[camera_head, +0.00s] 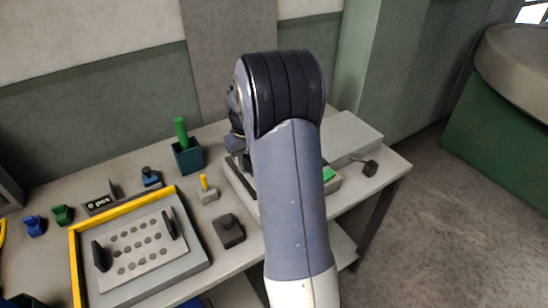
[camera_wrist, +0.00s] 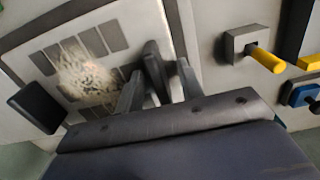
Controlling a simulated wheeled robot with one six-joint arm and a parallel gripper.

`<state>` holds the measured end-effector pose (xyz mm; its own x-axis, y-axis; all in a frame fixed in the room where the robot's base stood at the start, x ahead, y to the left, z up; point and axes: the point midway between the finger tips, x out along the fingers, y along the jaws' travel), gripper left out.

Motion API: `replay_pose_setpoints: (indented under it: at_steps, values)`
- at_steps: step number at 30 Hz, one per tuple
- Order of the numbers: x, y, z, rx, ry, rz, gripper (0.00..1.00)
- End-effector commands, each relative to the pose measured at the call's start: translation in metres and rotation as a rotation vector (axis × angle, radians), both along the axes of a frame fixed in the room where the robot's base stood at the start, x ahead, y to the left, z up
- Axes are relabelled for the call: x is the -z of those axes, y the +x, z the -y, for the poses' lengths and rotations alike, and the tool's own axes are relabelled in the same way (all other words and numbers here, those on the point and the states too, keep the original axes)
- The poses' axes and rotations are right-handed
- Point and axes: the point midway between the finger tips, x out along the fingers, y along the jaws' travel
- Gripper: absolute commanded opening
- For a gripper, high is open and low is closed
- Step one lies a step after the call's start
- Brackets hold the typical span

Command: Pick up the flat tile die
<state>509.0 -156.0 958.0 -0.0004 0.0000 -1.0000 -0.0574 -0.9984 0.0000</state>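A pale plate with grey rectangles (camera_wrist: 88,40), which looks like the flat tile die, lies below my gripper in the wrist view. It has a black handle (camera_wrist: 38,112) at the left and a second black handle (camera_wrist: 152,64) near my fingers. A speckled, blurred patch covers its middle. My gripper (camera_wrist: 160,88) is open, its two grey fingers apart on either side of the second handle's line. I cannot tell whether they touch it. In the head view my arm hides most of this plate and my fingertips.
A die with round holes (camera_head: 140,245) lies in a yellow-edged tray (camera_head: 75,265) at left. A yellow-pegged block (camera_head: 208,194), a dark knobbed block (camera_head: 228,232) and a green-handled tool in a holder (camera_head: 187,155) stand nearby.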

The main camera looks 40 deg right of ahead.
Motion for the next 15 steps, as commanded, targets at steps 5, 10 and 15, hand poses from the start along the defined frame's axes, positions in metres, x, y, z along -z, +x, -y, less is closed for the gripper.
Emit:
replay_pose_setpoints:
  at_steps: [5,10,15]
  values:
    - [0.0047,0.0002,0.0,0.0,0.0,0.001,0.36]
    - [0.0045,0.0001,0.0,0.0,0.0,0.001,0.31]
    - [0.0043,0.0001,0.0,0.0,0.0,0.001,0.18]
